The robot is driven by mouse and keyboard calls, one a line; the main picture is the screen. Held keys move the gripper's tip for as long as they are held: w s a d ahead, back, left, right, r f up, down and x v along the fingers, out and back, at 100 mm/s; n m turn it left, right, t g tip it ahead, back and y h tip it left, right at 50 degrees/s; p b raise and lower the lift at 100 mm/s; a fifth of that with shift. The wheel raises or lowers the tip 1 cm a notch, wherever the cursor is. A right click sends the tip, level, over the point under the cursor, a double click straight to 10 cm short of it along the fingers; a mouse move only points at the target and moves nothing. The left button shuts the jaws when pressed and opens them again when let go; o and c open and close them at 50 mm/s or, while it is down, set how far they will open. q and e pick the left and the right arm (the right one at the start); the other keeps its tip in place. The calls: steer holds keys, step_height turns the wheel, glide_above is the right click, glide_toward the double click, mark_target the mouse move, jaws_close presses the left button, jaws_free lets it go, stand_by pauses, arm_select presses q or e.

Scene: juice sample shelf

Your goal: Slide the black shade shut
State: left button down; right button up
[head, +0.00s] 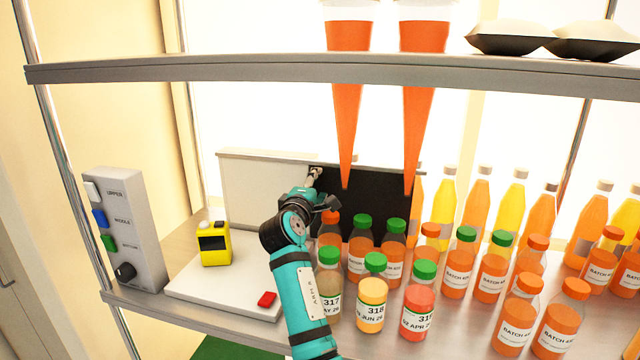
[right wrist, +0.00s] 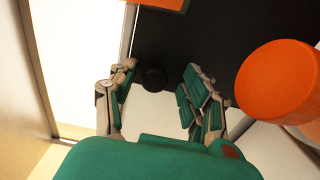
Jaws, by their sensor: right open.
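The black shade (head: 375,187) is a dark panel at the back of the lower shelf, partly hidden by bottles and my right arm. In the right wrist view the shade (right wrist: 215,35) fills the upper middle, with a round black knob (right wrist: 152,79) on it. My right gripper (head: 316,176) is at the shade's left part. In the right wrist view its open fingers (right wrist: 158,85) stand on either side of the knob. I cannot tell whether they touch it. My left gripper is not in view.
Several capped juice bottles (head: 371,307) crowd the shelf right of my arm. An orange cap (right wrist: 277,82) is close beside my right fingers. A white panel (head: 250,190), a yellow device (head: 213,245) and a grey switch box (head: 128,230) stand left. Two orange cones (head: 346,110) hang above.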

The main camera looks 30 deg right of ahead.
steer(key=shift+s+a+r, duration=0.1)
steer(key=shift+a, duration=0.05)
steer(key=shift+s+a+r, duration=0.15)
steer(key=shift+a, duration=0.1)
steer(key=shift+s+a+r, duration=0.1)
steer(key=shift+a, duration=0.15)
steer(key=shift+c, duration=3.1)
steer(key=shift+d, duration=0.1)
jaws_close()
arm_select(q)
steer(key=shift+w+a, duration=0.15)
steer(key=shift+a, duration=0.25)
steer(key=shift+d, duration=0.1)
